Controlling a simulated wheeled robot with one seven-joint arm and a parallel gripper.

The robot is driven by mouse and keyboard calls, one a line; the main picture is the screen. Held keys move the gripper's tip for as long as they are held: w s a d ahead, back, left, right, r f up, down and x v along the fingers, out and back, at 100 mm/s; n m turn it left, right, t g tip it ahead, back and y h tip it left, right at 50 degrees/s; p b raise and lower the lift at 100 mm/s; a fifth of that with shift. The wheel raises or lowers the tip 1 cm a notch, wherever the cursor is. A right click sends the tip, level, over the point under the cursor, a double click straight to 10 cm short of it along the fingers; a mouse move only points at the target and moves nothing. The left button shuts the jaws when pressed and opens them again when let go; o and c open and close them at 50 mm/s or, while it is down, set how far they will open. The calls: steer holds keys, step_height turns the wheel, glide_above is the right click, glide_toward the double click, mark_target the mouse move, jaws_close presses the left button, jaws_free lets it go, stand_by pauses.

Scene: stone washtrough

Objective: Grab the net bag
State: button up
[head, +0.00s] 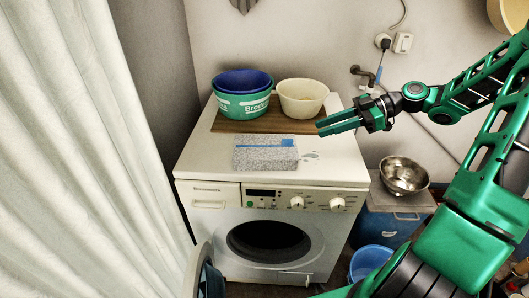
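No plainly recognisable net bag shows. A flat grey speckled slab-like thing (265,154) lies on the front of the washing machine top, and I cannot tell whether it is a folded net. A thin blue thing (264,143), brush-like, lies across it. My gripper (320,127) points left, to the right of and above the speckled thing, near the cream bowl. Its two green fingers look apart with nothing between them.
A wooden board (230,126) on the washing machine (275,205) bears a green tub (243,106) with a blue bowl (242,81) in it and a cream bowl (302,98). A steel bowl (404,175) stands right. A curtain (80,150) hangs left.

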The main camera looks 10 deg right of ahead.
mark_target(294, 145)
steer(key=x, duration=0.5)
steer(key=shift+w+a, duration=0.1)
steer(key=shift+a, duration=0.15)
steer(key=shift+f+x, duration=0.15)
steer(key=shift+x, duration=1.15)
steer(key=shift+f+x, duration=0.15)
steer(key=shift+x, duration=1.15)
steer(key=shift+d, duration=0.15)
jaws_close()
